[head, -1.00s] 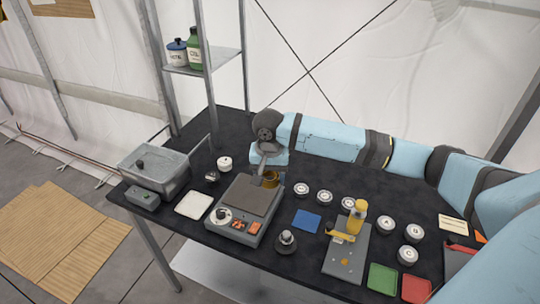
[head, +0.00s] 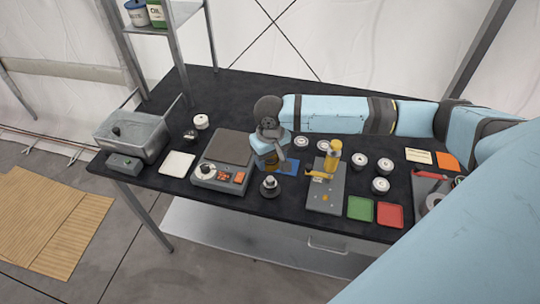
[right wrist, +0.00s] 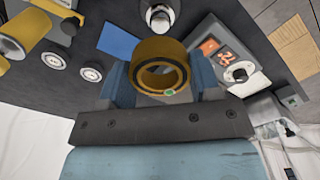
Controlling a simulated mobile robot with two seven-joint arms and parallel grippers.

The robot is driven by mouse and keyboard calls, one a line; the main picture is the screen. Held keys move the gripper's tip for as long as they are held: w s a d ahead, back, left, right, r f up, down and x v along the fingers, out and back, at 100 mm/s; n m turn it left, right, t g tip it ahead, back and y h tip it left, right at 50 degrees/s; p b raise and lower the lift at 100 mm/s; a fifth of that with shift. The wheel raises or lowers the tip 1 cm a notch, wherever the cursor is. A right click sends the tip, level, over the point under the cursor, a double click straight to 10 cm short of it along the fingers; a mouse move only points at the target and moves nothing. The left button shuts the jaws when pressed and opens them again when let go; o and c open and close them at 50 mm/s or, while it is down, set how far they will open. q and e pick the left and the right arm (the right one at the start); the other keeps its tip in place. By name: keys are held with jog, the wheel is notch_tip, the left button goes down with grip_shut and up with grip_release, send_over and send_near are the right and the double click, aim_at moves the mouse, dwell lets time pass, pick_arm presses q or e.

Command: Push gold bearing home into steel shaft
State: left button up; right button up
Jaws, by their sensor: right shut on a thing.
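The gold bearing (right wrist: 158,47), a thick ring with a dark inner race and a small green dot, sits between the fingers of my right gripper (right wrist: 160,82). In the head view, my right gripper (head: 273,161) is shut on it, above or beside the blue pad (head: 290,166), and mostly hides it. The steel shaft (head: 269,182) stands upright on a dark round base in front of the gripper. It also shows in the right wrist view (right wrist: 160,14), beyond the bearing and apart from it. My left gripper is not in view.
The grey heater unit (head: 226,160) stands left of the shaft. The grey fixture (head: 325,192) with a yellow press is to the right, with several white-topped jars behind it. Green (head: 360,208) and red (head: 390,214) trays lie at the front edge. A metal basin (head: 131,135) stands far left.

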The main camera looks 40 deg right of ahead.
jog(key=shift+a+f+p, duration=0.1)
jog(key=shift+f+p, duration=0.4)
jog(key=shift+f+b, duration=0.45)
jog(key=shift+f, duration=1.9)
jog(key=shift+r+p, duration=0.1)
jog(key=shift+p, duration=0.35)
jog(key=shift+p, duration=0.45)
